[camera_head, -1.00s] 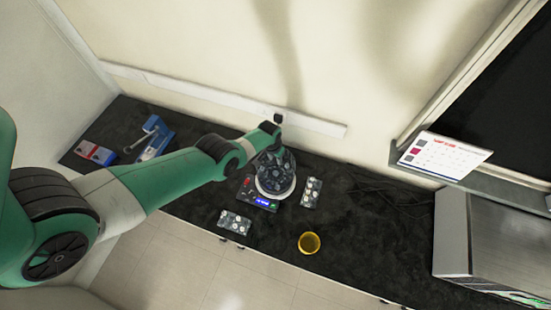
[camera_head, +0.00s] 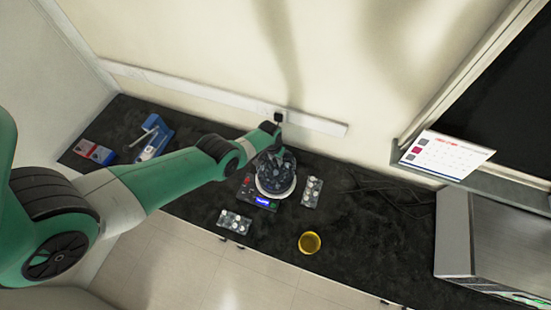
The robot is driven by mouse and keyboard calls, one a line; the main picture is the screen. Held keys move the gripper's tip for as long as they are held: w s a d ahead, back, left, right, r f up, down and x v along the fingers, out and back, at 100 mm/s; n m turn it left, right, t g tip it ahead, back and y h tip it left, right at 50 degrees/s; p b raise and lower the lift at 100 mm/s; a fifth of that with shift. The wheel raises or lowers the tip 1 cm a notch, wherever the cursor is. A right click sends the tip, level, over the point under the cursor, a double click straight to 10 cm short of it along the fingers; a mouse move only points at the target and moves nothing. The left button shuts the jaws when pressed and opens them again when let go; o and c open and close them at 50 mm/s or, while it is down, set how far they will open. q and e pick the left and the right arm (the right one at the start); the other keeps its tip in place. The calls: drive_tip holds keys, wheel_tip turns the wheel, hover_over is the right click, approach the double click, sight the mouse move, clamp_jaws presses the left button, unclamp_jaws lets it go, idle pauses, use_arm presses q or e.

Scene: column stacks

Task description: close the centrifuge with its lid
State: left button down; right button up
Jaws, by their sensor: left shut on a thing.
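The centrifuge (camera_head: 262,201) stands on the dark bench, with a lit blue display and a red button on its front panel. Its white round rim shows around the lower side of my left gripper (camera_head: 276,172). That gripper is pointing down over the centrifuge and is shut on the lid, which the gripper mostly hides. I cannot tell whether the lid touches the centrifuge or is held just above it. My right gripper is not in view.
Tube racks stand close by, one right of the centrifuge (camera_head: 311,192) and one in front (camera_head: 234,222). A yellow round container (camera_head: 309,243) is near the front edge. A blue device (camera_head: 153,139) and small boxes (camera_head: 94,152) stand left. Cables and a metal appliance (camera_head: 490,240) are right.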

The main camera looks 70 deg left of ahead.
sight(276, 167)
use_arm(q)
drive_tip(key=shift+f+b, duration=0.6)
drive_tip(key=shift+f, duration=0.05)
idle(0.8)
drive_tip(key=shift+f+b, duration=3.2)
drive_tip(key=shift+b, duration=0.05)
unclamp_jaws()
wheel_tip(276, 167, up, 6)
drive_tip(key=p, duration=0.6)
